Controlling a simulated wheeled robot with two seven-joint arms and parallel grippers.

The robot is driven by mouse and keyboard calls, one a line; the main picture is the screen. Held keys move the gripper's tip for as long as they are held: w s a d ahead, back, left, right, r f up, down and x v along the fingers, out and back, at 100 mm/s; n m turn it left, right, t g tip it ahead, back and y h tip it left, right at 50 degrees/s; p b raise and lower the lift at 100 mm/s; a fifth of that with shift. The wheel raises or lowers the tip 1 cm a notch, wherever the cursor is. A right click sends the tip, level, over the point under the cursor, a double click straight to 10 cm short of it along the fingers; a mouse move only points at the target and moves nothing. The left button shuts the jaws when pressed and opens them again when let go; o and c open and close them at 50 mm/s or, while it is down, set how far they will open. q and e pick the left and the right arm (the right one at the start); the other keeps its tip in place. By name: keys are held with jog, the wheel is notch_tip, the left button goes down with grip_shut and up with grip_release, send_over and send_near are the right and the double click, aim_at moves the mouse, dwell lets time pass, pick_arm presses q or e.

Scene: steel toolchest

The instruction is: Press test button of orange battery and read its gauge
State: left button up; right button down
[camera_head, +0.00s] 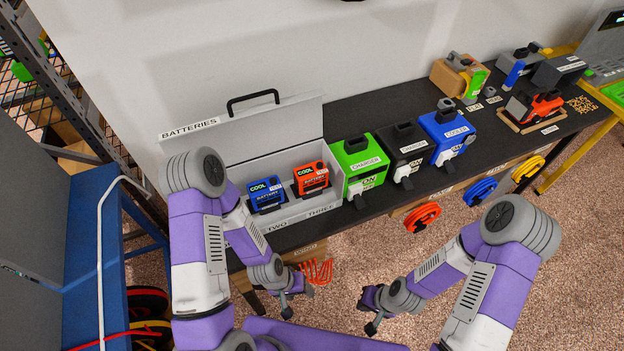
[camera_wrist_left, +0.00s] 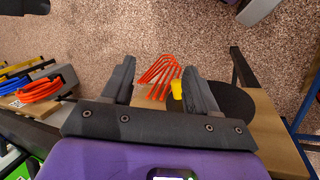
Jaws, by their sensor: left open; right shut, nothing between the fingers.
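The orange battery (camera_head: 311,178) stands upright in the grey battery case (camera_head: 272,135), in the right part of its tray. The blue battery (camera_head: 267,194) stands to its left in the same case. The button and gauge on the orange battery are too small to read. My left gripper (camera_head: 298,295) is open and empty, low in front of the bench and below the case, apart from both batteries. Its two fingers (camera_wrist_left: 160,85) show spread in the left wrist view, pointing toward the floor. My right gripper (camera_head: 369,312) is shut and empty, further right, over the floor.
Green (camera_head: 362,166), black (camera_head: 403,150) and blue (camera_head: 447,134) chargers stand right of the case on the black bench. Coiled hoses (camera_head: 422,217) hang at its front edge. Red bent rods (camera_wrist_left: 160,74) lie below. A blue frame (camera_head: 95,262) stands left.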

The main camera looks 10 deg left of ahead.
pick_arm(q)
grip_shut()
dwell(1.4)
